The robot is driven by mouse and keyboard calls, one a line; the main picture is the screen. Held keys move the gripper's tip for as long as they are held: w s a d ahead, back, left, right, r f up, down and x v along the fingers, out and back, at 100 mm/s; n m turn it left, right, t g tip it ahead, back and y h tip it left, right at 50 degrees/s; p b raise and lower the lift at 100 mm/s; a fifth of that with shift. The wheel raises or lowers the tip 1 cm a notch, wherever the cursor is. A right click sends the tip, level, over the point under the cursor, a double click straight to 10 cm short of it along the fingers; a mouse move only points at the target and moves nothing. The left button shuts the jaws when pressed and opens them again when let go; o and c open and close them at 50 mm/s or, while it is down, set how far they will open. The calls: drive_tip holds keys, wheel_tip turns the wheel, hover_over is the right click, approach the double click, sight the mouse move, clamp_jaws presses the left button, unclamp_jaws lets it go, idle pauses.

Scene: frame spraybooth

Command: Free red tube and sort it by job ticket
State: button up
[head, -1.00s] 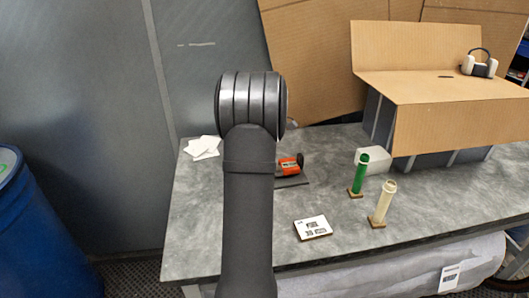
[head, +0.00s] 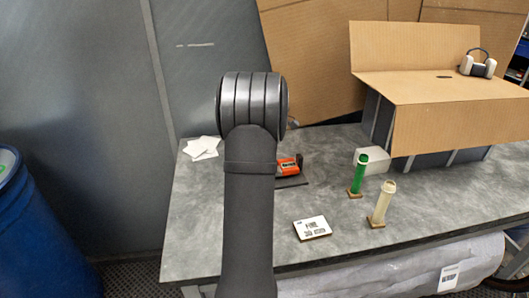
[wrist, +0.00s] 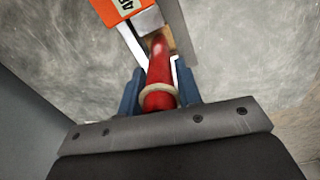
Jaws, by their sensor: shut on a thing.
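In the wrist view my gripper (wrist: 160,88) has its two blue fingers on either side of the red tube (wrist: 159,68), shut on it. A pale ring sits around the tube near the fingers. The tube's far end is by a small tan block. In the head view my arm hides the gripper and the tube. The job ticket (head: 312,228) is a white card lying on the table, with print that seems to read "FINE".
An orange box (wrist: 119,7) lies close beside the tube; it also shows right of my arm in the head view (head: 287,167). A white block (head: 372,159) stands behind the green holder. White papers (head: 201,147) lie at the back left. A cardboard-topped booth (head: 440,95) fills the back right.

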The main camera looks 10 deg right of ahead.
drive_tip(key=shift+s, duration=0.1)
drive_tip(key=s, duration=0.6)
drive_tip(key=shift+d, duration=0.2)
idle(1.0)
drive_tip(key=shift+r, duration=0.1)
wheel_tip(320, 180, up, 7)
idle(1.7)
idle(0.3)
